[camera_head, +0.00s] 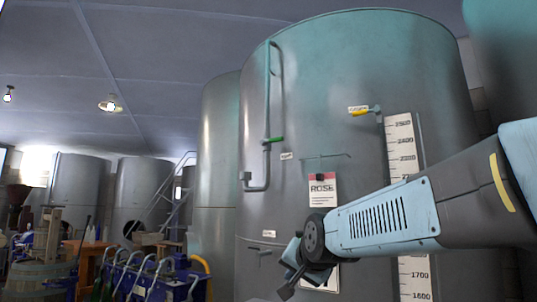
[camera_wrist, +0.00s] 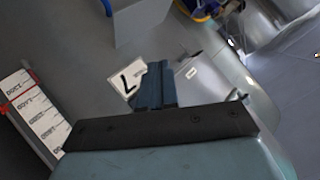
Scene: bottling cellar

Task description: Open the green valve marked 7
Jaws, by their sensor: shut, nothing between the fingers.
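A valve with a green handle (camera_head: 275,140) sits on the pipe at the upper left of the large tank in the head view. A small white tag (camera_head: 286,156) is below it, too small to read. My gripper (camera_head: 288,287) is lower, in front of the tank's lower front, well below the green handle and apart from it. In the wrist view my gripper (camera_wrist: 155,85) is shut and empty. Beside it a white plate (camera_wrist: 127,80) carries a dark mark that looks like an upside-down 7. I cannot make out a green handle in the wrist view.
The tank (camera_head: 345,70) also bears a yellow-handled valve (camera_head: 362,110), a ROSE sign (camera_head: 322,189) and a tall level scale (camera_head: 401,150). Blue equipment with hoses (camera_head: 150,275) stands at lower left. Free air lies in front of the tank's upper left.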

